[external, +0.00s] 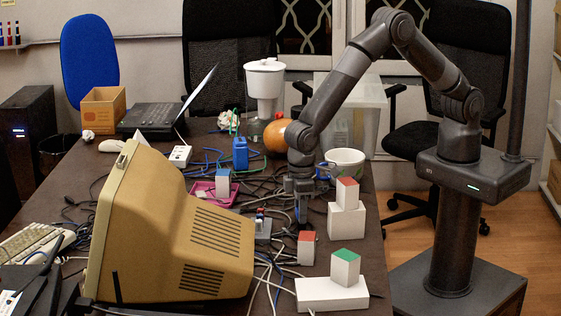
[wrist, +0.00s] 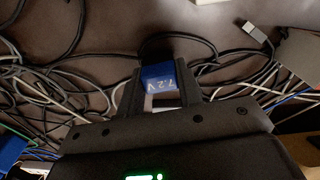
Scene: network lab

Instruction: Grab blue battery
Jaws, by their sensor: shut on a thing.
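The blue battery (wrist: 158,72) shows between my fingers in the wrist view. It has a blue face marked "7.2V" and a pale part nearer the palm. My gripper (wrist: 160,88) is shut on it, one finger on each side. In the external view my gripper (external: 302,208) points down over the cable-strewn table, and the held battery cannot be made out there. A similar blue-topped white block (external: 222,184) stands on a pink tray (external: 205,199) to the left of my gripper.
Red-topped blocks (external: 306,248) (external: 347,191) and a green-topped block (external: 345,267) stand near my gripper. A beige monitor (external: 170,220) fills the front left. A white mug (external: 345,162) and an orange ball (external: 277,137) are behind. Loose cables cover much of the table.

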